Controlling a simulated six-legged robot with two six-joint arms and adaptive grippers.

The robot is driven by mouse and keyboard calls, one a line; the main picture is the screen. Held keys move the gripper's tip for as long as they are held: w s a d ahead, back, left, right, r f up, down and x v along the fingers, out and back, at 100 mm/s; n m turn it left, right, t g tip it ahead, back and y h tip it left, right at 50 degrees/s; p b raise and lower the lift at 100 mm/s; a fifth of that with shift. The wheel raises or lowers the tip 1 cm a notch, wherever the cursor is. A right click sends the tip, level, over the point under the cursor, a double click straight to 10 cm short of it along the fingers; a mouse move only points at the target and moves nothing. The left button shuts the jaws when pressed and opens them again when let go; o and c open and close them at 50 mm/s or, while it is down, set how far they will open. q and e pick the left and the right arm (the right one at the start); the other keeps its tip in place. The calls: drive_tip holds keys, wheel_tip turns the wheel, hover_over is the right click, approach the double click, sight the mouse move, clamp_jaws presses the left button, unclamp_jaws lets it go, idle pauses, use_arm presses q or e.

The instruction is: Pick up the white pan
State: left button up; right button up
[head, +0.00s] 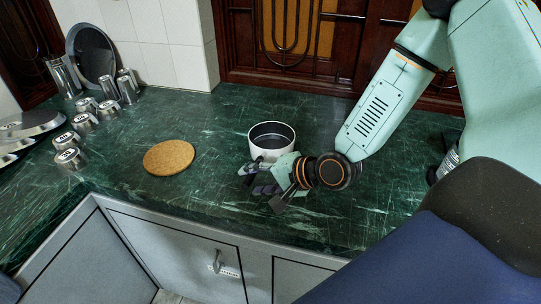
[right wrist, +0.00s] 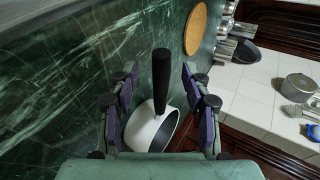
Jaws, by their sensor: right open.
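The white pan (head: 257,148) stands upright on the green marble counter, its dark inside facing up. It also shows in the right wrist view (right wrist: 143,128), where its black handle (right wrist: 161,70) runs up the picture between my fingers. My right gripper (head: 263,183) is at the near side of the pan in the head view and hides most of the handle there. In the right wrist view my right gripper (right wrist: 160,84) is open, with a finger pair on each side of the handle and visible gaps to it. My left gripper is not in view.
A round cork mat (head: 169,157) lies left of the pan on the counter (head: 215,200). Several metal cups (head: 84,122) and plates (head: 32,122) stand farther left. A dark round tray (head: 91,52) leans on the tiled wall. The counter between mat and pan is clear.

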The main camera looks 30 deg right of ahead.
drive_tip(key=shift+b+x, duration=0.3)
drive_tip(key=shift+x, duration=0.8)
drive_tip(key=shift+w+a+f, duration=0.1)
drive_tip(key=shift+w+a, duration=0.05)
drive_tip(key=shift+a, duration=0.1)
drive_tip(key=shift+d, duration=0.1)
drive_tip(key=shift+w+f, duration=0.1)
drive_tip(key=shift+w, duration=0.05)
drive_tip(key=shift+c, duration=1.3)
drive_tip(key=c, duration=0.4)
clamp_jaws()
